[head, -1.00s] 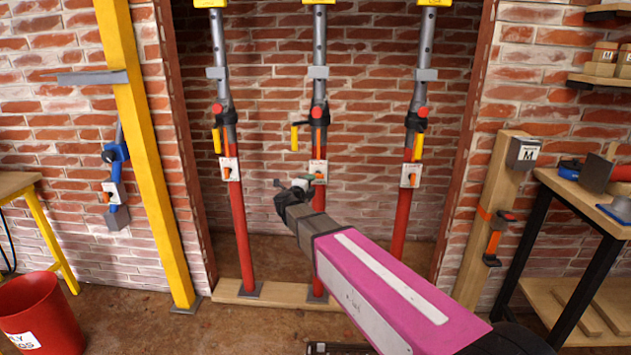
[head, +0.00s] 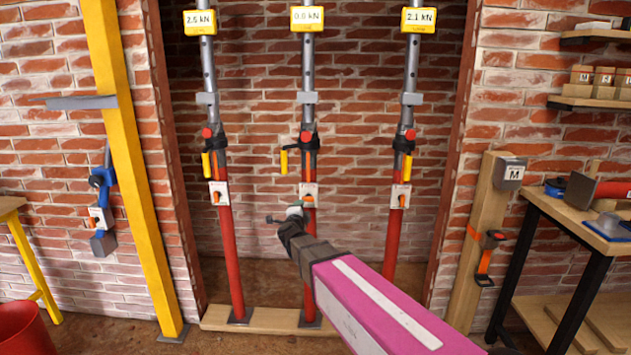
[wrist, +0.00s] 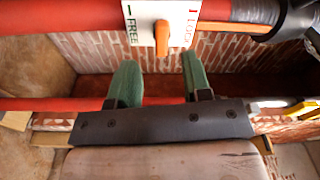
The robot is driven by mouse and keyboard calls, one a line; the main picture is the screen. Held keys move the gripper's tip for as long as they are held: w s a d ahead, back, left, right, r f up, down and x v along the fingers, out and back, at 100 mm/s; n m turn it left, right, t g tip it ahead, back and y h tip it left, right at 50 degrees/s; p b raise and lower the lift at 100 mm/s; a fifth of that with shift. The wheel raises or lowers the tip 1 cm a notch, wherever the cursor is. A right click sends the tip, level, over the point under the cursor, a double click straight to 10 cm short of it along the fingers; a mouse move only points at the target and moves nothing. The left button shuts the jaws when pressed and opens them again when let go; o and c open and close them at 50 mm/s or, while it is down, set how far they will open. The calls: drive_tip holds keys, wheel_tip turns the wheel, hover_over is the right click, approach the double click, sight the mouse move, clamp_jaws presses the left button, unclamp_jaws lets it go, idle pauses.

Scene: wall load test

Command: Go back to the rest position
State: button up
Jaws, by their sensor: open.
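My gripper (head: 292,214) is in front of the middle prop (head: 310,245), just below and left of its white lock plate (head: 308,189) in the head view. In the wrist view its two green fingers (wrist: 158,70) stand apart with nothing between them. The wrist view shows a white plate (wrist: 142,14) marked FREE and LOCK, with an orange lever (wrist: 161,38), just beyond the fingertips. The lever looks apart from the fingers. My pink arm reaches in from the lower right.
Red props stand left (head: 230,250) and right (head: 393,240) on a wooden sill (head: 265,319). Yellow displays (head: 307,18) top the props; the outer ones read 2.5 and 2.1 kN, the middle's is unclear. A yellow post (head: 130,150) stands left, a workbench (head: 560,210) right.

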drive_tip(key=s+d+f+n+g+y, duration=0.3)
drive_tip(key=s+d+f+n+g, duration=0.2)
drive_tip(key=f+n, duration=0.2)
drive_tip(key=s+d+f+n+g+y, duration=0.4)
drive_tip(key=d+f+n, duration=0.1)
drive_tip(key=f+n, duration=0.2)
drive_tip(key=s+d+f+n+g+h, duration=0.1)
drive_tip(key=s+d+f+g+h, duration=0.1)
drive_tip(key=s+d, duration=0.6)
drive_tip(key=s+d+f+n+g+h, duration=0.2)
drive_tip(key=s+d+f+g, duration=0.3)
drive_tip(key=s+d+g, duration=0.2)
drive_tip(key=shift+s+d+h, duration=0.4)
drive_tip(key=shift+s+d, duration=0.15)
drive_tip(key=shift+s, duration=0.3)
